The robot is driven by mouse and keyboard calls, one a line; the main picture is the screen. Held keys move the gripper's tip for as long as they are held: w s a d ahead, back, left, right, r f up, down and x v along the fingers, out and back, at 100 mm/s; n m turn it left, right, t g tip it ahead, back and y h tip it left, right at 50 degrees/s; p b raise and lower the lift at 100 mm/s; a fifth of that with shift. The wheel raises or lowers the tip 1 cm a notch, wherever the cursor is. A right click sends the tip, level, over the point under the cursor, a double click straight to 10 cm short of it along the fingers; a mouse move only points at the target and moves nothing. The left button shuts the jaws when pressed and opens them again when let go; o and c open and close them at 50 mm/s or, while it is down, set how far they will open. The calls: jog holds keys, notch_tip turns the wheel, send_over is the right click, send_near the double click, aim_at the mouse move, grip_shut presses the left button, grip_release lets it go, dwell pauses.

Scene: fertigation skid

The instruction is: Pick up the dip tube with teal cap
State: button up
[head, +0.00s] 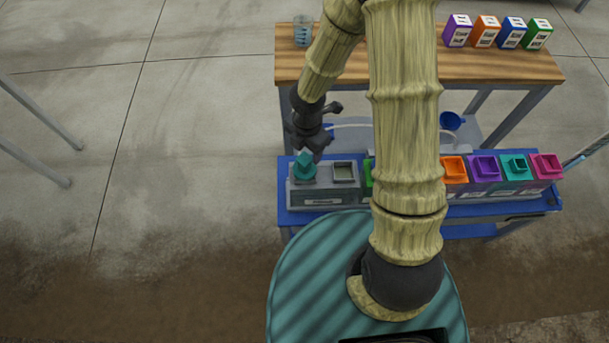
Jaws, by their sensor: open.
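A teal cap (304,171) with a square top sits in the left well of a grey two-well holder (322,197), at the left end of the blue bench. Any tube below it is hidden in the holder. My gripper (314,150) is open, just above and beside the teal cap. Its fingertips are small and dark here, and I cannot tell whether they touch the cap. The holder's right well (344,172) shows no cap.
Orange (454,170), purple (485,168), teal (517,166) and magenta (546,166) square-topped units line the bench right of my arm. Behind, a wooden shelf (400,67) bears coloured boxes (485,32) and a clear cup (303,32). A blue funnel (451,120) lies between.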

aim_at(305, 158)
jog(key=f, duration=0.1)
jog(key=f+b, duration=0.1)
jog(key=f, duration=0.1)
jog(key=f+b, duration=0.1)
jog(key=f, duration=0.1)
jog(key=shift+s+a+f, duration=0.1)
jog(key=shift+s+a, duration=0.2)
jog(key=shift+a, duration=0.05)
dwell(0.3)
grip_shut()
jog(key=shift+r, duration=0.2)
